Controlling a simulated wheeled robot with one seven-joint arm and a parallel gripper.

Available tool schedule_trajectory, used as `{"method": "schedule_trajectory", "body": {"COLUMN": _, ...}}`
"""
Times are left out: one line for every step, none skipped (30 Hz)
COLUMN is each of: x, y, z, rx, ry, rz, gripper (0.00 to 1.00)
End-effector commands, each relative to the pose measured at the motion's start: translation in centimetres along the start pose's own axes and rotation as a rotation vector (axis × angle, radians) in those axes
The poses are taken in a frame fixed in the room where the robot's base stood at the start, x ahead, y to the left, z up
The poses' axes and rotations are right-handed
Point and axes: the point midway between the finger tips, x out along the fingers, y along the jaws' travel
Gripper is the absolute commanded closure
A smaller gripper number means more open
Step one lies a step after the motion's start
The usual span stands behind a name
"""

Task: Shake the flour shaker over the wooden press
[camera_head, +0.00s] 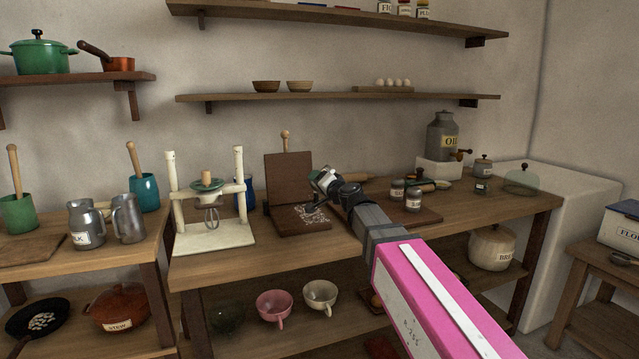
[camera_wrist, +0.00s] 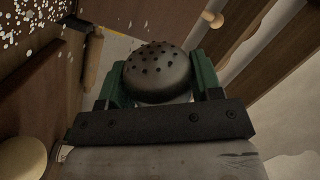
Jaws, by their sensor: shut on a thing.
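The wooden press (camera_head: 290,180) stands open on the counter, its upper board upright at the back. White flour specks lie on its dark lower plate, and white specks also show on a dark wooden surface (camera_wrist: 35,62) at the upper left of the wrist view. My gripper (camera_head: 325,182) is over the press's right side. In the wrist view its green fingers are shut on the flour shaker (camera_wrist: 158,72), whose domed, perforated grey top shows between them. The shaker's lower body is hidden by the gripper. In the head view the shaker is tilted.
A cream stand (camera_head: 213,236) with a whisk is left of the press. A grey oil can (camera_head: 442,138) is at the back. Bowls sit on the wall shelf above.

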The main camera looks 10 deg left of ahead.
Motion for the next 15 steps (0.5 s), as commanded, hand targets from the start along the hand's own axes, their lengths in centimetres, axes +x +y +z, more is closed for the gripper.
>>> {"method": "schedule_trajectory", "body": {"x": -0.03, "y": -0.27, "z": 0.33, "rx": 0.0, "ry": -0.001, "rz": -0.001, "gripper": 0.68}}
{"method": "schedule_trajectory", "body": {"x": -0.03, "y": -0.38, "z": 0.48, "rx": 0.0, "ry": -0.001, "rz": -0.001, "gripper": 0.68}}
{"method": "schedule_trajectory", "body": {"x": -0.02, "y": -0.46, "z": 0.59, "rx": -0.001, "ry": -0.001, "rz": -0.001, "gripper": 0.68}}
{"method": "schedule_trajectory", "body": {"x": -0.01, "y": -0.46, "z": 0.58, "rx": -0.001, "ry": 0.0, "rz": 0.0, "gripper": 0.68}}
{"method": "schedule_trajectory", "body": {"x": 0.02, "y": -0.41, "z": 0.51, "rx": -0.001, "ry": 0.0, "rz": 0.0, "gripper": 0.68}}
{"method": "schedule_trajectory", "body": {"x": 0.04, "y": -0.27, "z": 0.33, "rx": -0.001, "ry": 0.001, "rz": 0.0, "gripper": 0.68}}
{"method": "schedule_trajectory", "body": {"x": 0.06, "y": -0.16, "z": 0.17, "rx": 0.0, "ry": 0.001, "rz": 0.0, "gripper": 0.68}}
{"method": "schedule_trajectory", "body": {"x": 0.06, "y": -0.04, "z": 0.02, "rx": 0.0, "ry": 0.001, "rz": 0.001, "gripper": 0.68}}
{"method": "schedule_trajectory", "body": {"x": 0.06, "y": 0.12, "z": -0.19, "rx": 0.0, "ry": 0.001, "rz": 0.001, "gripper": 0.68}}
{"method": "schedule_trajectory", "body": {"x": 0.06, "y": 0.21, "z": -0.3, "rx": 0.0, "ry": 0.001, "rz": 0.001, "gripper": 0.68}}
{"method": "schedule_trajectory", "body": {"x": 0.06, "y": 0.24, "z": -0.34, "rx": -0.001, "ry": 0.001, "rz": 0.001, "gripper": 0.68}}
{"method": "schedule_trajectory", "body": {"x": 0.06, "y": 0.19, "z": -0.26, "rx": -0.001, "ry": 0.0, "rz": 0.0, "gripper": 0.68}}
{"method": "schedule_trajectory", "body": {"x": 0.08, "y": 0.09, "z": -0.13, "rx": -0.001, "ry": 0.0, "rz": 0.0, "gripper": 0.68}}
{"method": "schedule_trajectory", "body": {"x": 0.12, "y": -0.04, "z": 0.04, "rx": -0.001, "ry": -0.001, "rz": 0.0, "gripper": 0.68}}
{"method": "schedule_trajectory", "body": {"x": 0.18, "y": -0.23, "z": 0.28, "rx": 0.0, "ry": -0.001, "rz": -0.001, "gripper": 0.68}}
